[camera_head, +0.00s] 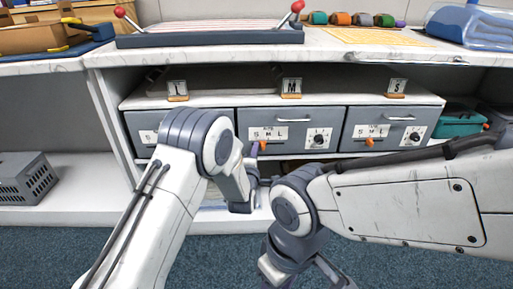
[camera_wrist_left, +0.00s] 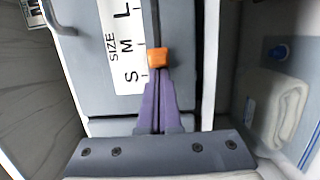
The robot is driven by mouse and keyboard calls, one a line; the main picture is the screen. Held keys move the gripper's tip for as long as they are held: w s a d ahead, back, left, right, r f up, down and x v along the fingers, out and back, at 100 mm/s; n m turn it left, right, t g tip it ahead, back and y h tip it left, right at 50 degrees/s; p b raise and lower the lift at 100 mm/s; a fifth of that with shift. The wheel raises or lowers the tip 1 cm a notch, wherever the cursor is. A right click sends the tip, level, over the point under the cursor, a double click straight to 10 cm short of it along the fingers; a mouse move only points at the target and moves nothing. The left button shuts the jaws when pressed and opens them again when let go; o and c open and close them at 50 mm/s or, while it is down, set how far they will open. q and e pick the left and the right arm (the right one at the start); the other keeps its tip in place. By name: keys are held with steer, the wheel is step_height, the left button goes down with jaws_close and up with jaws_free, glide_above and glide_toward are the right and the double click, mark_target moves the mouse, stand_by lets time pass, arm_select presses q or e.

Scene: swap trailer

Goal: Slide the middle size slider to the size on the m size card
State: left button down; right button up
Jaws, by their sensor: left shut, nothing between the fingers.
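The middle drawer (camera_head: 305,116) has a white size scale reading S, M, L and an orange slider knob (camera_head: 263,145) below it. The M card (camera_head: 291,86) stands on the ledge above this drawer. In the left wrist view the knob (camera_wrist_left: 158,57) sits between S and M, closer to M. My left gripper (camera_head: 254,151) is shut and empty. Its purple fingertips (camera_wrist_left: 157,76) are right against or just beside the knob on the S side; exact contact is unclear. My right gripper (camera_head: 305,268) is low in the head view, its fingertips not clearly visible.
The L card (camera_head: 177,90) and S card (camera_head: 396,87) stand above the left and right drawers. The right drawer has its own orange knob (camera_head: 369,142). A grey crate (camera_head: 24,177) is at left, a teal box (camera_head: 459,123) at right. My right arm crosses the lower right.

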arm_select(q)
steer(key=shift+d+r, duration=0.15)
steer(key=shift+d, duration=0.65)
steer(key=shift+a, duration=0.25)
steer(key=v, duration=1)
steer(key=shift+d+b, duration=0.35)
steer(key=shift+b, duration=0.1)
steer(key=shift+s, duration=0.1)
